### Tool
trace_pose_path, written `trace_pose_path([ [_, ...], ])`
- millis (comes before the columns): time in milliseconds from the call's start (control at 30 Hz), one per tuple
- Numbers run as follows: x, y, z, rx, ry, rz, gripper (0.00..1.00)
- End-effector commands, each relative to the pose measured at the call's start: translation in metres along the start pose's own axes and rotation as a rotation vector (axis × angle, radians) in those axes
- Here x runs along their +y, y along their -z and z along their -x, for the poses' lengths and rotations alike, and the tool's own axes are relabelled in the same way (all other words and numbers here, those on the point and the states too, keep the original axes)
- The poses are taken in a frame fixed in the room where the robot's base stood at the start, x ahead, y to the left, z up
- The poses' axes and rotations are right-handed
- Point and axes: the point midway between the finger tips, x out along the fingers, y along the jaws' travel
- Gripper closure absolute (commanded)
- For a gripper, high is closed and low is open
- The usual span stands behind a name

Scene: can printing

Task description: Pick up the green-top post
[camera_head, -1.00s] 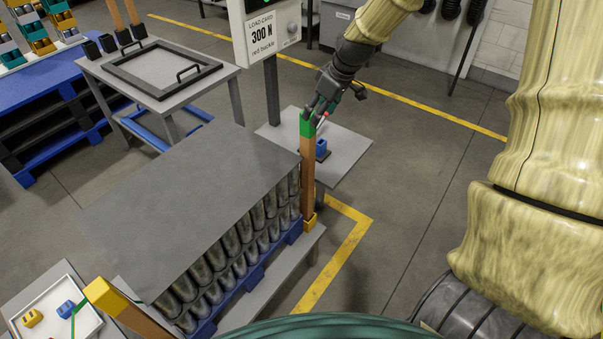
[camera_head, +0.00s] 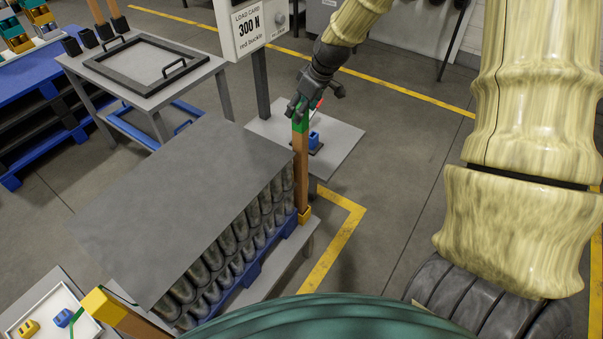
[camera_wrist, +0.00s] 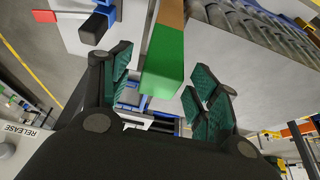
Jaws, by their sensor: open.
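The green-top post (camera_head: 302,172) is an upright brown wooden post with a green cap. It stands at the far right corner of the stack of cans, its foot in a yellow-orange socket. My gripper (camera_head: 299,108) is at the green top in the head view, and partly covers it. In the wrist view the green top (camera_wrist: 165,62) lies between the two open green-padded fingers of my gripper (camera_wrist: 163,92). A gap shows on each side of it in that view.
A grey sheet (camera_head: 190,200) covers the can stack. A yellow-top post (camera_head: 103,305) stands at the near corner. A small table (camera_head: 343,150) with a blue buckle (camera_head: 314,138) is behind the post. The load card stand (camera_head: 248,30) is close to my arm.

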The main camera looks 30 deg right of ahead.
Motion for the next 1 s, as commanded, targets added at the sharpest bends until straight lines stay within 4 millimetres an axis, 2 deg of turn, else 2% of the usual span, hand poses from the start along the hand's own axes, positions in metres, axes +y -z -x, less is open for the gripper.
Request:
trace_pose_path([
  [533, 0.001, -0.003, -0.043, -0.002, 0.001, -0.001, 0.39],
  [933, 0.001, -0.003, -0.05, 0.0, -0.001, -0.001, 0.39],
  [1000, 0.001, -0.003, -0.05, 0.0, -0.001, -0.001, 0.5],
])
